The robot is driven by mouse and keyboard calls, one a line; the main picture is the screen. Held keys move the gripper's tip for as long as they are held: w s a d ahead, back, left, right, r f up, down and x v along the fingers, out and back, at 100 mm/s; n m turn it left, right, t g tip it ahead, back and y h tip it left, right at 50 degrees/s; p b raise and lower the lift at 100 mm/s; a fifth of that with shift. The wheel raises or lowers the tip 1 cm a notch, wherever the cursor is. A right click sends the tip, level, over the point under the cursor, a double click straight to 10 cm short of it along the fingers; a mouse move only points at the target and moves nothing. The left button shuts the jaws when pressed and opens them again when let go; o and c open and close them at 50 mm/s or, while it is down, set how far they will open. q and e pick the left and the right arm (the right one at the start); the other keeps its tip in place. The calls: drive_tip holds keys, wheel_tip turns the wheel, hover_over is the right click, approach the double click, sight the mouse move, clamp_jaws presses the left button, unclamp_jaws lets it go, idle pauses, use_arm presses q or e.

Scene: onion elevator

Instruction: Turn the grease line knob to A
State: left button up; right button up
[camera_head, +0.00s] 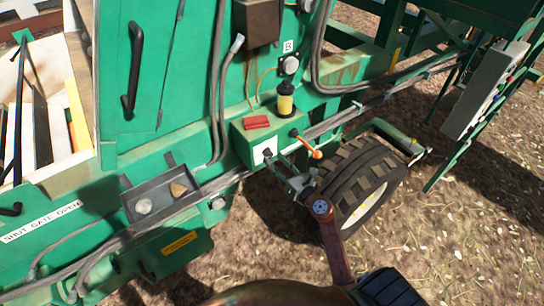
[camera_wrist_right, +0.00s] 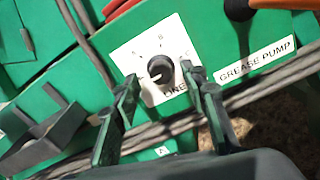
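The grease line knob (camera_wrist_right: 161,69) is small, round and black on a white label plate (camera_wrist_right: 143,42) with letters around it. A pale mark shows on the knob's lower left face; I cannot tell surely which letter it points to. In the head view the knob (camera_head: 267,153) sits on the front of a green box. My right gripper (camera_wrist_right: 160,76) is open, its fingertips on either side of the knob. The right finger looks very close to it; contact is unclear. The gripper also shows in the head view (camera_head: 281,168). My left gripper is not in view.
A grease pump lever with an orange end (camera_head: 317,154) sticks out right of the knob. A red block (camera_head: 257,122) and a yellow-black canister (camera_head: 285,100) are on the box. A wheel (camera_head: 360,185) stands close to the right. Cables (camera_wrist_right: 262,91) run below the plate.

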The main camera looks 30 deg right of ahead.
sight(268, 154)
drive_tip(key=shift+w+a, duration=0.1)
drive_tip(key=shift+w, duration=1.2)
drive_tip(key=shift+c, duration=0.5)
clamp_jaws()
